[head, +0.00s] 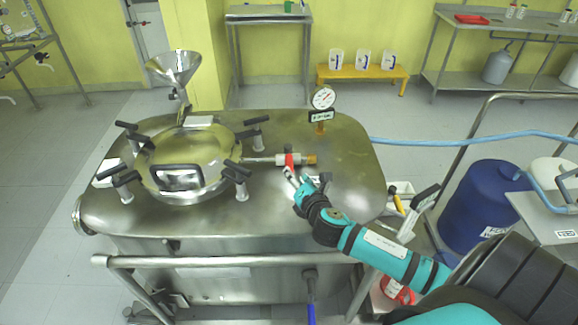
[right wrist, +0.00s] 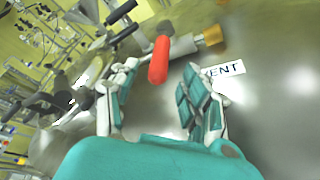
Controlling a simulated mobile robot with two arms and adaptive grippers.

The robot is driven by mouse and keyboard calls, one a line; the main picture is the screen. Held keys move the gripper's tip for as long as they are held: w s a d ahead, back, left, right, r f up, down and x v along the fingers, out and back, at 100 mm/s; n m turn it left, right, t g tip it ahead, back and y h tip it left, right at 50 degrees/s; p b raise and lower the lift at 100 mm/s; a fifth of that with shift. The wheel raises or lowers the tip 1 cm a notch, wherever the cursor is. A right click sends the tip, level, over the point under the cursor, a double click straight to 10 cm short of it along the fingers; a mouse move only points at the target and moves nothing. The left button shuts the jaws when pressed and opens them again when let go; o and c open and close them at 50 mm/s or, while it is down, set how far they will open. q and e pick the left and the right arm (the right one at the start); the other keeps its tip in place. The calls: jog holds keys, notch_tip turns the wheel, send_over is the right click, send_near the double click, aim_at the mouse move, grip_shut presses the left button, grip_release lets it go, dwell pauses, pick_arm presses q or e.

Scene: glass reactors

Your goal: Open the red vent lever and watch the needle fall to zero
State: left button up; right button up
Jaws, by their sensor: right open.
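The red vent lever (head: 288,161) sits on a metal pipe with a brass end, on top of the steel reactor (head: 345,165). In the right wrist view the lever (right wrist: 159,60) points toward my right gripper, just beyond and between its fingertips. My right gripper (head: 296,178) is open, its fingers (right wrist: 157,90) apart on either side of the lever's line; I cannot tell whether they touch it. A label reading "ENT" in part (right wrist: 226,69) lies beside the right finger. The pressure gauge (head: 323,98) stands behind the valve; its needle is too small to read. My left gripper is not in view.
A round clamped hatch (head: 187,150) and a steel funnel (head: 173,67) stand left of the lever. A blue hose (head: 470,137) runs off right of the reactor. A blue drum (head: 482,205) stands on the right. The lid's right part is mostly clear.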

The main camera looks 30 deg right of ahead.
aim_at(289, 161)
jog(key=x, duration=0.6)
jog(key=shift+w+d+f, duration=0.1)
jog(key=shift+w, duration=0.25)
grip_shut()
